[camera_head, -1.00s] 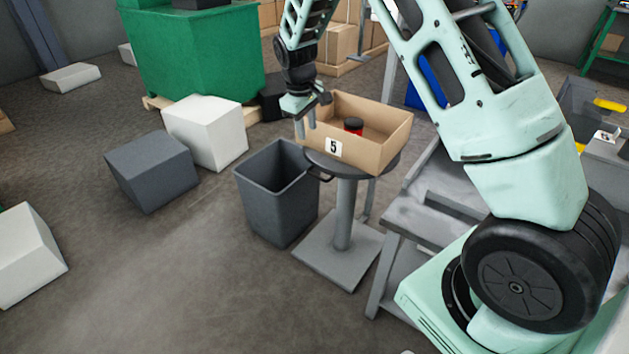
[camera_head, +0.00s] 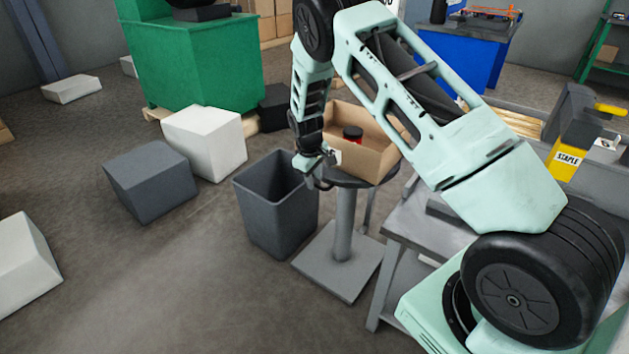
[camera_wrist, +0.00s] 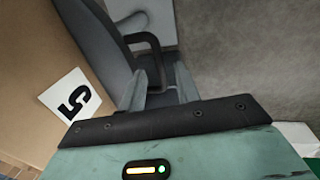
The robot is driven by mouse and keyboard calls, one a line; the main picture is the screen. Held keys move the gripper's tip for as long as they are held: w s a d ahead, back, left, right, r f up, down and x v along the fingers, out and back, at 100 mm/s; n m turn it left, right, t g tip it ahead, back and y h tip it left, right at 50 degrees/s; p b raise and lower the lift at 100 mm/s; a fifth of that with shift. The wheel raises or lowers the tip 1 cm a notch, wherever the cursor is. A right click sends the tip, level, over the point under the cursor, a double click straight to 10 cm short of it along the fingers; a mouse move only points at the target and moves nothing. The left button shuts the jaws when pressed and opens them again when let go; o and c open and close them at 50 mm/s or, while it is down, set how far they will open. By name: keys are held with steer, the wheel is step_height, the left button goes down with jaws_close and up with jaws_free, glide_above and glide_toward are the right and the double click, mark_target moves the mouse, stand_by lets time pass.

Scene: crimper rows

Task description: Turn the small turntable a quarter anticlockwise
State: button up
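The small turntable (camera_head: 347,182) is a dark round disc on a grey pedestal. An open cardboard box (camera_head: 375,160) marked 5 stands on it, with a red and black round item (camera_head: 352,133) inside. A dark bent handle juts from the disc's near left side; it shows clearly in the wrist view (camera_wrist: 150,45). My gripper (camera_head: 318,177) is low beside the box at that handle. In the wrist view my fingers (camera_wrist: 164,88) are apart, with the handle's end appearing between them. I cannot tell whether they touch it.
A grey open bin (camera_head: 275,205) stands close left of the pedestal, just under my gripper. A grey workbench (camera_head: 410,225) is close on the right. Grey (camera_head: 150,182) and white (camera_head: 205,142) blocks lie further left.

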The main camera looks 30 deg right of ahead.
steer(key=shift+w+f, duration=0.1)
steer(key=shift+f, duration=0.5)
jaws_close()
steer(key=shift+d, duration=0.1)
